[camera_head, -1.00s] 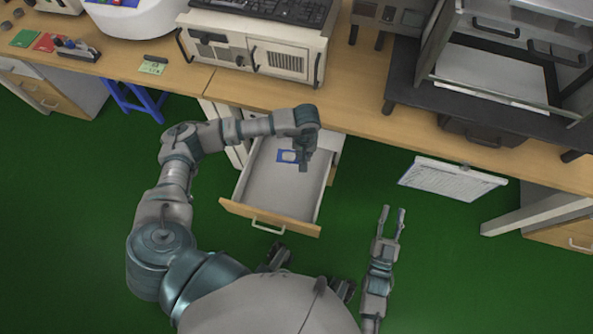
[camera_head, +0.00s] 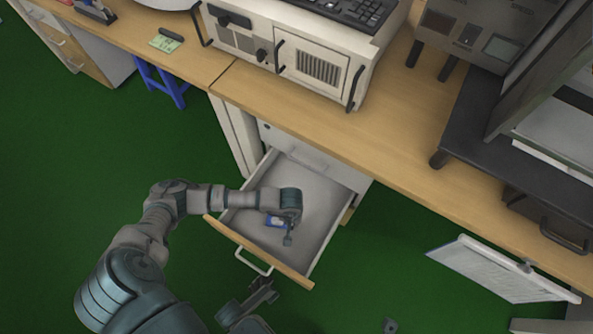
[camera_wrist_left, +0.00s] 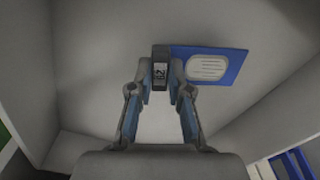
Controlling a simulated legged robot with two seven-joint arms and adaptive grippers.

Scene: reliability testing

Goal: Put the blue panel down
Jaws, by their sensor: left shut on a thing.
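The blue panel (camera_head: 274,221) is a small flat blue piece with a white label. It is at my left gripper (camera_head: 288,238), inside the open drawer (camera_head: 320,212). In the left wrist view my left gripper (camera_wrist_left: 160,78) is shut on the panel's dark grey end, and the blue part (camera_wrist_left: 232,66) sticks out to the right. Whether the panel touches the drawer floor I cannot tell.
The drawer's wooden front (camera_head: 258,252) and side walls surround my left gripper. The wooden desk (camera_head: 400,150) overhangs behind, carrying a beige computer case (camera_head: 290,55). A clipboard with paper (camera_head: 495,268) hangs at the right. The drawer floor is otherwise bare.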

